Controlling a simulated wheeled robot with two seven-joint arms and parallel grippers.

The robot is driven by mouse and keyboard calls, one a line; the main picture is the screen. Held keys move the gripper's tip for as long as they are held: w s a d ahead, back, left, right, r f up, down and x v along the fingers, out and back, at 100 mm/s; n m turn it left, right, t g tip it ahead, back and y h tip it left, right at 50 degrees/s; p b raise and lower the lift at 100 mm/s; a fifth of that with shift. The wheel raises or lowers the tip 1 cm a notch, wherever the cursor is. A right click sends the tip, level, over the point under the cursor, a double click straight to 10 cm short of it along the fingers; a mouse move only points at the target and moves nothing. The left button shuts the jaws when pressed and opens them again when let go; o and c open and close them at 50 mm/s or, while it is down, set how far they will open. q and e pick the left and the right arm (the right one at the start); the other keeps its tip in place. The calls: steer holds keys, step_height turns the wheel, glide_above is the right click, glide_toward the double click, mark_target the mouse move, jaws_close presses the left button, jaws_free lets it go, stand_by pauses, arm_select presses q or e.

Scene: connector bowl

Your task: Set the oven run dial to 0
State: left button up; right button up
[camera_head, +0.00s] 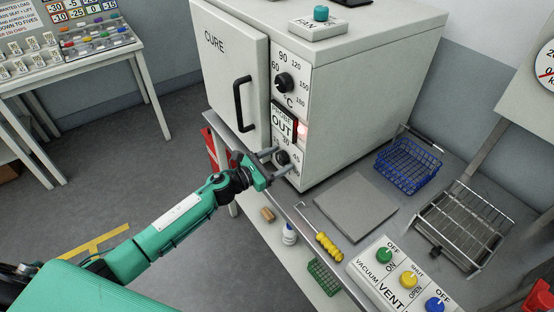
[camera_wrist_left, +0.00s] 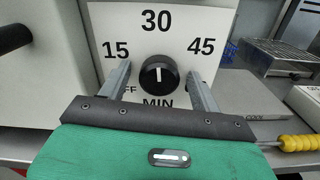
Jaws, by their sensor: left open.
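The oven (camera_head: 335,75) is a white box marked CURE, with its door shut. Its run dial (camera_head: 282,157) is the lower black knob. In the left wrist view the dial (camera_wrist_left: 152,80) shows a white pointer line standing about upright, towards 30. The scale around it reads 15, 30 and 45, with a partly hidden OFF at lower left and MIN below. My left gripper (camera_head: 280,161) is open at the dial. Its fingers (camera_wrist_left: 159,72) stand on either side of the knob, apart from it. My right gripper is not in view.
A black temperature dial (camera_head: 285,82) and an OUT sign (camera_head: 282,126) sit above. The door handle (camera_head: 242,104) juts out to the left. A grey plate (camera_head: 355,207), a yellow-handled hook (camera_head: 328,246), a blue basket (camera_head: 408,165) and a vent panel (camera_head: 405,280) are on the bench.

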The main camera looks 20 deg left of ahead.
arm_select(q)
steer(key=shift+c, duration=0.4)
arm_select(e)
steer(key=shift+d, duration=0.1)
arm_select(q)
steer(key=c, duration=0.9)
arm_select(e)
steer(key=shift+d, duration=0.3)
